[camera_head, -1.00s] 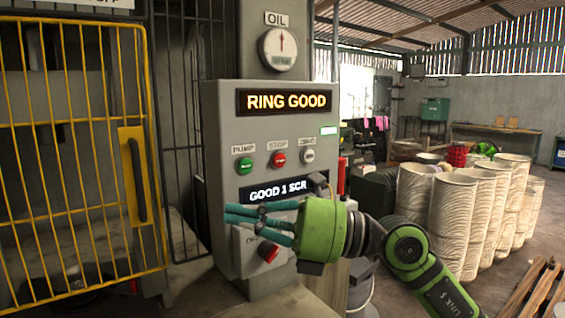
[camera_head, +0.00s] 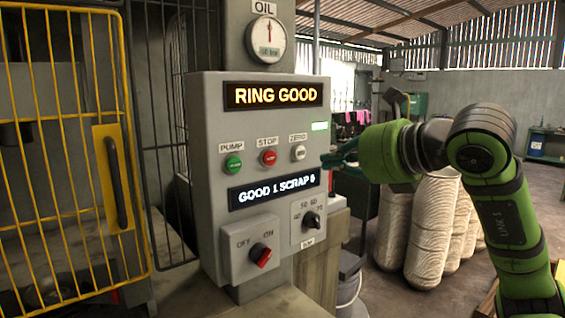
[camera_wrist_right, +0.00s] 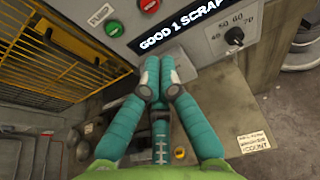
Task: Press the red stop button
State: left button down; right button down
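The red stop button (camera_head: 268,158) sits under the STOP label on the grey control panel (camera_head: 210,120), between the green pump button (camera_head: 233,163) and the white zero button (camera_head: 299,152). The stop button also shows at the top edge of the right wrist view (camera_wrist_right: 149,5). My right gripper (camera_head: 328,160) is at the panel's right edge, apart from the stop button and to its right. Its teal fingers are brought together and empty, with the fingertips close side by side in the right wrist view (camera_wrist_right: 160,76). My left gripper is not in view.
A red off/on switch (camera_head: 262,255) and a black selector knob (camera_head: 311,220) stick out below the display. A yellow barred gate (camera_head: 75,150) stands at left. Stacked pale cylinders (camera_head: 435,230) stand behind my right arm.

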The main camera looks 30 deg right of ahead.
aim_at(274, 161)
jog(key=p+x, duration=0.2)
jog(key=x, duration=0.2)
jog(key=p+x, duration=0.2)
jog(key=x, duration=0.3)
jog(key=r+p+x, duration=0.1)
jog(key=p+x, duration=0.1)
jog(key=x, duration=0.2)
jog(key=shift+w+a, duration=0.1)
jog(key=shift+w, duration=0.2)
jog(key=shift+w+f+p, duration=0.15)
jog(key=shift+w+p, duration=0.15)
jog(key=shift+p, duration=0.05)
jog(key=shift+w, duration=0.75)
jog(key=shift+s+r, duration=0.2)
jog(key=shift+r, duration=0.05)
jog(key=shift+f, duration=0.1)
